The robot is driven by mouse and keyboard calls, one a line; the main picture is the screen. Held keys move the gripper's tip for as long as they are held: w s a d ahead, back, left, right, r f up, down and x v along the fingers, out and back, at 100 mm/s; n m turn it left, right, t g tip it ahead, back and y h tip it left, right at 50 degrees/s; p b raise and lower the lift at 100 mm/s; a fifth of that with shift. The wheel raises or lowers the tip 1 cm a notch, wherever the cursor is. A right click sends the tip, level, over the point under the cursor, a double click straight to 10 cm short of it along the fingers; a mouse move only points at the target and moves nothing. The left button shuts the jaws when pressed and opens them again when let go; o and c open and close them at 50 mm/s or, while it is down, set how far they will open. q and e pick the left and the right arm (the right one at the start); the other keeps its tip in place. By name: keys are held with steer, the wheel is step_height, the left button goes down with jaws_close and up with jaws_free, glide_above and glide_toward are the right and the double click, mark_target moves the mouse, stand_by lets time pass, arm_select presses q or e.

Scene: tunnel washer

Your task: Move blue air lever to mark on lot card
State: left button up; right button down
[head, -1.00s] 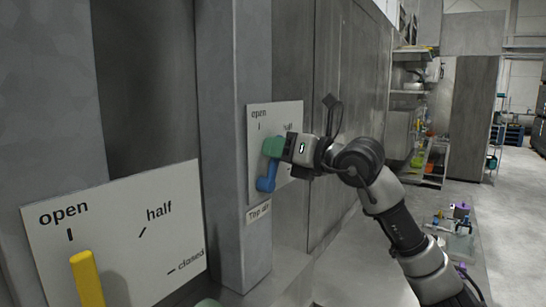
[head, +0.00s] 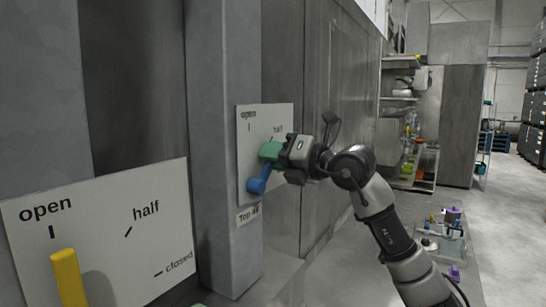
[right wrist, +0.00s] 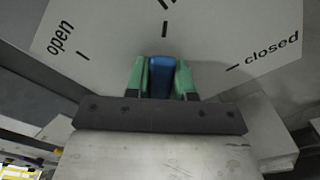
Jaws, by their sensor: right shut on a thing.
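The blue air lever (head: 259,181) is on a white plate (head: 246,150) on the grey post, above a small "Top air" label. It slants up and right from its lower end. My right gripper (head: 271,152), with green fingers, is shut on its upper part. In the right wrist view the lever (right wrist: 161,78) sits between both fingers (right wrist: 161,82), roughly in line with the middle mark (right wrist: 164,29). The "open" mark lies to its left and "closed" to its right. I cannot make out a lot card. My left gripper is not in view.
A nearer white plate (head: 100,225) with open, half and closed marks carries a yellow lever (head: 68,278) at the left. A tray of small items (head: 443,235) stands at the lower right. Shelves (head: 405,130) stand farther back, with open floor at right.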

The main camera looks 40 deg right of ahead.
steer(key=c, duration=1)
jaws_free()
steer(key=shift+o, duration=0.2)
steer(key=shift+s+d+f, duration=0.1)
steer(key=shift+s, duration=0.15)
steer(key=b+v, duration=0.5)
steer(key=v, duration=0.5)
steer(key=shift+b, duration=0.35)
